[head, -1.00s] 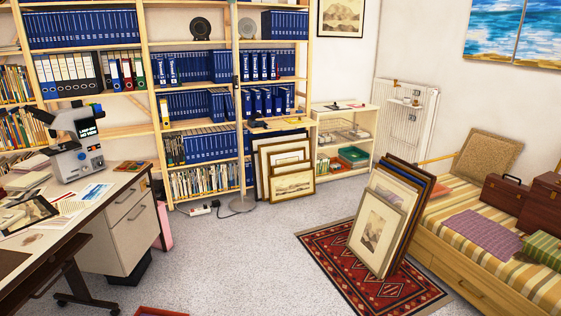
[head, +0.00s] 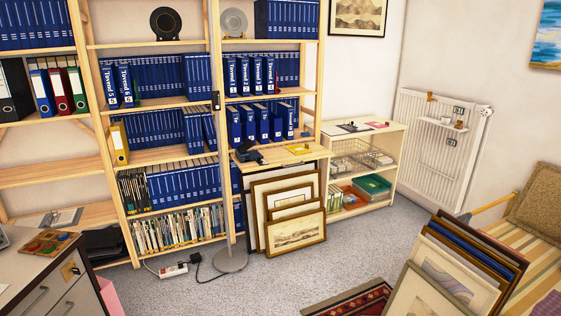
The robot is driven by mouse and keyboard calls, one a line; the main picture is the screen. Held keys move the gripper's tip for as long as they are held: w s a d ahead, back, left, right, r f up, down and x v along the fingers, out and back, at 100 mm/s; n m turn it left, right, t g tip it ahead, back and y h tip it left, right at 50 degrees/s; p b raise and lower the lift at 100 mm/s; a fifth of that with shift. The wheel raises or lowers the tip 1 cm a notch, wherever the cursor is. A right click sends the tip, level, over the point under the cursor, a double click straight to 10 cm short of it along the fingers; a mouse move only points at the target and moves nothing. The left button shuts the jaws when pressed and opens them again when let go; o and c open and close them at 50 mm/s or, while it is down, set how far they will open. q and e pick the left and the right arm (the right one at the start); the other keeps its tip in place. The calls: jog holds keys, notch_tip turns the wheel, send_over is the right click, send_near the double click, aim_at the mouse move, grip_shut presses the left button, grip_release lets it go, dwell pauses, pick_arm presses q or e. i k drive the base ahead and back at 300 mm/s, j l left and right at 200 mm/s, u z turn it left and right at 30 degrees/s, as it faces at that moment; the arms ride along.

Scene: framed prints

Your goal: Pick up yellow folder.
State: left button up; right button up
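A yellow folder (head: 120,143) stands upright on a middle shelf of the wooden bookcase (head: 103,140) in the head view. It is at the left end of its shelf, beside a row of blue binders (head: 155,133), with its spine facing out and a round finger hole low on it. The bookcase's wooden upright is just left of it. Neither of my grippers shows in the head view.
A desk with drawers (head: 72,290) is at the lower left. A lamp base (head: 230,260) and power strip (head: 173,270) lie on the floor. Grey carpet (head: 235,295) between is clear.

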aim_at(298, 149)
jog(key=i, duration=2.45)
jog(key=i+z, duration=0.1)
jog(key=i, duration=0.45)
jog(key=i+j+z, duration=0.1)
jog(key=i, duration=0.45)
jog(key=i+j, duration=0.15)
jog(key=i, duration=0.4)
jog(key=i+j+z, duration=0.15)
jog(key=i, duration=0.45)
